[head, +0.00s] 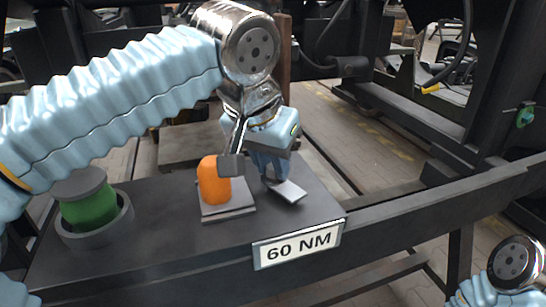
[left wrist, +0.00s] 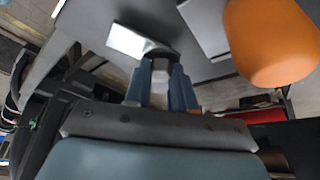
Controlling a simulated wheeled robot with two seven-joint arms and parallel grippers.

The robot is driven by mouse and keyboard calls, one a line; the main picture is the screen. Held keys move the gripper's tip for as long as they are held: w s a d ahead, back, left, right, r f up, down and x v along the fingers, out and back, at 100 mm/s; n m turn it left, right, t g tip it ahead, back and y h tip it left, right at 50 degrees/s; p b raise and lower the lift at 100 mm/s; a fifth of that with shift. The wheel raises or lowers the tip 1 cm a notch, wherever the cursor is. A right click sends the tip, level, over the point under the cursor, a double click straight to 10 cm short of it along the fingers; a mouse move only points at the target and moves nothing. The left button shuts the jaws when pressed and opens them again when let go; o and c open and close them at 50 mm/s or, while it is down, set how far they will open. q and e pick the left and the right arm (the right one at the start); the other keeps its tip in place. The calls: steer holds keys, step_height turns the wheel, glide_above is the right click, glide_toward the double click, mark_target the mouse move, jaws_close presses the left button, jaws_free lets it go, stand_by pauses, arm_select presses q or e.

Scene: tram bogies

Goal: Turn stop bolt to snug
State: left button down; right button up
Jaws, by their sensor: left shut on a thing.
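My left gripper (head: 272,176) points down over the dark bench top, just right of the orange block. In the left wrist view its two blue fingers (left wrist: 160,88) are closed on the sides of a small grey hexagonal head, which looks like the stop bolt (left wrist: 160,66). In the head view the fingers hide the bolt. A pale silver plate (head: 291,191) lies beside the fingertips and also shows in the left wrist view (left wrist: 135,41). My right gripper is out of view; only part of that arm shows at the lower right.
The orange rounded block (head: 214,182) stands on a grey plate (head: 228,211) close to the left gripper. A green cylinder (head: 92,208) sits in a dark round cup at the left. A "60 NM" sign (head: 299,245) is on the front edge. Dark frame beams (head: 440,205) run along the right.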

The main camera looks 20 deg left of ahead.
arm_select(q)
steer(key=m, duration=0.2)
steer(key=m+h+p, duration=0.1)
steer(key=m, duration=0.1)
steer(key=shift+a+m+g+h, duration=0.15)
steer(key=shift+m+g+h, duration=0.15)
steer(key=shift+g, duration=0.1)
steer(key=m+p, duration=0.1)
steer(key=m, duration=0.1)
steer(key=m+g+h+p, duration=0.1)
steer(key=m, duration=0.2)
steer(key=shift+w+m+g, duration=0.2)
steer(key=shift+m+g, duration=0.1)
steer(key=m+g+p, duration=0.1)
steer(key=m, duration=0.2)
steer(key=shift+w+a+m+h, duration=0.1)
steer(key=shift+m+h, duration=0.2)
steer(key=shift+h, duration=0.1)
steer(key=m+g, duration=0.2)
steer(key=m, duration=0.2)
steer(key=shift+w+m, duration=0.1)
steer(key=shift+m, duration=0.3)
steer(key=c, duration=0.9)
jaws_free()
steer(key=shift+c, duration=0.2)
